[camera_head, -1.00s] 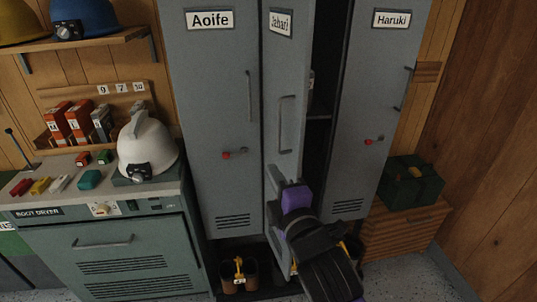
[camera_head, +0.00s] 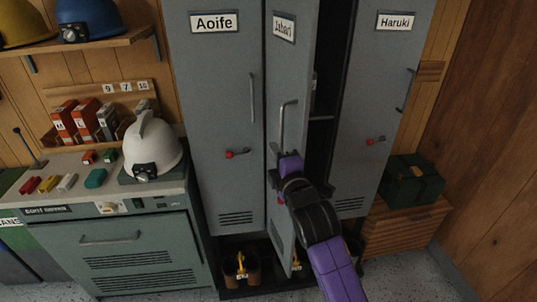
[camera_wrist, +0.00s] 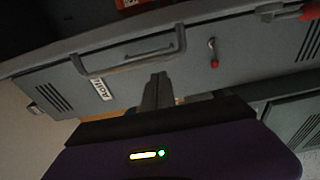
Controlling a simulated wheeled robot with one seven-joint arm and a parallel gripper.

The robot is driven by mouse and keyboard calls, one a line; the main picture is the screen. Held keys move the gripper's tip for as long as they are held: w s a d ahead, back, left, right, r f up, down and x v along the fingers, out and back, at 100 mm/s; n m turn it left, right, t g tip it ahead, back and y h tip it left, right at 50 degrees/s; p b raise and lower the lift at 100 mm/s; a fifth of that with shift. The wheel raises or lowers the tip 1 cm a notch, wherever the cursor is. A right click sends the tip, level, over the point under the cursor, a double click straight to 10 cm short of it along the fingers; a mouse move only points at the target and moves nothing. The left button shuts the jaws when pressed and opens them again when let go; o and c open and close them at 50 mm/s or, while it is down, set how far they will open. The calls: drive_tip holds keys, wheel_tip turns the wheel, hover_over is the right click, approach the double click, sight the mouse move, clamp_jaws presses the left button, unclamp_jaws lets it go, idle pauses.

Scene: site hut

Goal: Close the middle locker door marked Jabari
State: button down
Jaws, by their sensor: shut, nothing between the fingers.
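The middle locker door marked Jabari (camera_head: 282,75) stands ajar, swung outward, with a dark gap along its right side. It has a vertical bar handle (camera_head: 283,125). My gripper (camera_head: 288,163) is in front of this door, just below the handle. Its fingers are shut and empty; in the wrist view the fingertips (camera_wrist: 157,80) are close to a grey door face and a bar handle (camera_wrist: 122,60). I cannot tell whether they touch. My wrist hides part of the door's lower half in the head view.
The Aoife door (camera_head: 214,110) on the left and Haruki door (camera_head: 385,90) on the right look closed. A green box (camera_head: 410,180) sits on a wooden crate at right. Boots (camera_head: 238,270) stand below the lockers.

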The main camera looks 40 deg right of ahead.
drive_tip(key=shift+s+d, duration=0.1)
drive_tip(key=shift+d, duration=0.35)
